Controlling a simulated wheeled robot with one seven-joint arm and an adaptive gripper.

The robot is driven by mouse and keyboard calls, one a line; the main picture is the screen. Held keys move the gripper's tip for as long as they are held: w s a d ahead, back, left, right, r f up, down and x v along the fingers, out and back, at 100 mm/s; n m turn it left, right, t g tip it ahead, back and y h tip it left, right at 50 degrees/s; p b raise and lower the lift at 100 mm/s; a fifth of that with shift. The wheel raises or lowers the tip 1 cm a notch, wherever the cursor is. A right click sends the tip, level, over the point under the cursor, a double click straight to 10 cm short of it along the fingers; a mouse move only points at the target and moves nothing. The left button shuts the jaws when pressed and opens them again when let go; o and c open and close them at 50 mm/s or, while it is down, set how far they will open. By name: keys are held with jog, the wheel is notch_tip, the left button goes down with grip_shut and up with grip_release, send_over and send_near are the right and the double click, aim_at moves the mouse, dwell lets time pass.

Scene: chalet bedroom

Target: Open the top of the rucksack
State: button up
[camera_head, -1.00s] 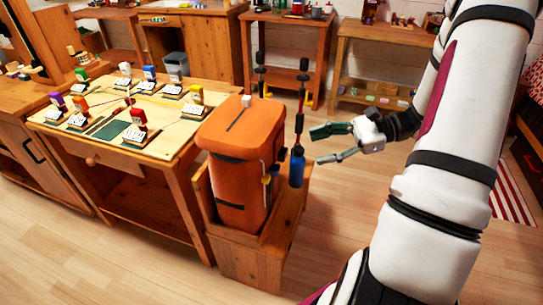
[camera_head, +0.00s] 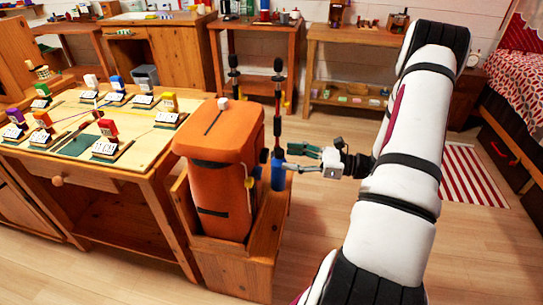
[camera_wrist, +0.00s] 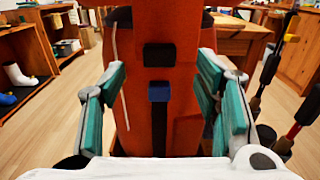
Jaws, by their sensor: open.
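The orange rucksack (camera_head: 222,195) stands upright in an open wooden box stand (camera_head: 240,262). Its top lid (camera_head: 220,128) lies closed over the body, with a small white knob (camera_head: 222,103) on it and a dark line across it. In the wrist view the rucksack's side (camera_wrist: 185,35) fills the middle, with a black patch (camera_wrist: 160,57), a blue buckle (camera_wrist: 160,92) and a dark strap below it. My gripper (camera_head: 283,156) is open at the rucksack's right side, its teal fingers spread either side of the buckle. Nothing is held. Contact cannot be told.
Two black-handled poles (camera_head: 278,100) and a blue bottle (camera_head: 278,174) stand beside the rucksack, close to my gripper. A wooden table (camera_head: 70,170) with several coloured figures on blocks is at left. Shelves line the back wall.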

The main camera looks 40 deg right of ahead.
aim_at(268, 154)
jog(key=shift+x, duration=3.15)
grip_shut()
